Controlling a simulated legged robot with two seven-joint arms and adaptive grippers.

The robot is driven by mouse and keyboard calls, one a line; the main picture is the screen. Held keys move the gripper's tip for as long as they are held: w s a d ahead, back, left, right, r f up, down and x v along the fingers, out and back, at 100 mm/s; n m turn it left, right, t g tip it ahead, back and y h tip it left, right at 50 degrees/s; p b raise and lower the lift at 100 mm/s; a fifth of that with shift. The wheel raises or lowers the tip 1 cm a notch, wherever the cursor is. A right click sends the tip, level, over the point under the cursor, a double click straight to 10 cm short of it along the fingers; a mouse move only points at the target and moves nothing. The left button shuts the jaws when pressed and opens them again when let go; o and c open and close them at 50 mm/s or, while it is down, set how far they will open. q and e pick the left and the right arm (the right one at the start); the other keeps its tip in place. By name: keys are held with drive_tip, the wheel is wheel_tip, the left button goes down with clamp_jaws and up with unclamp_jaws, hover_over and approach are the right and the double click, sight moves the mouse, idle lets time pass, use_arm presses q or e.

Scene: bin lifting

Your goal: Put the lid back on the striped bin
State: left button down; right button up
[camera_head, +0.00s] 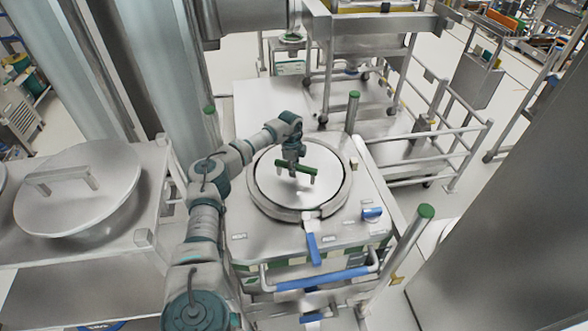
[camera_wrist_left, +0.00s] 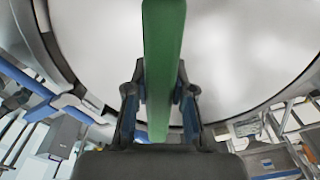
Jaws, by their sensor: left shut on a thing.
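The round steel lid (camera_head: 275,187) has a green bar handle (camera_head: 322,171). My left gripper (camera_head: 294,160) reaches down over the lid and is shut on the green handle. In the left wrist view, the handle (camera_wrist_left: 163,45) runs between the fingers of the gripper (camera_wrist_left: 160,95), with the lid (camera_wrist_left: 235,55) behind it. My right gripper is out of view.
Another steel lid (camera_head: 80,190) with a bar handle covers a round vessel on a bench at the left. Green-capped posts (camera_head: 424,213) and a blue-grip handle (camera_head: 320,280) edge the unit. Steel railings (camera_head: 430,150) stand at the right, with open floor around.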

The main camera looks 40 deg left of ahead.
use_arm(q)
drive_tip(key=shift+d+f, duration=0.1)
drive_tip(key=shift+f, duration=0.35)
idle(0.4)
drive_tip(key=shift+s, duration=0.1)
drive_tip(key=c, duration=1)
unclamp_jaws()
drive_tip(key=shift+o, duration=0.4)
drive_tip(key=shift+w+a+f, duration=0.15)
drive_tip(key=shift+w+a, duration=0.05)
drive_tip(key=shift+w, duration=0.1)
drive_tip(key=shift+s+f, duration=0.1)
drive_tip(key=r, duration=1.1)
drive_tip(key=shift+a, duration=0.3)
drive_tip(key=shift+a+r, duration=0.1)
drive_tip(key=shift+r, duration=0.4)
drive_tip(key=shift+f, duration=0.1)
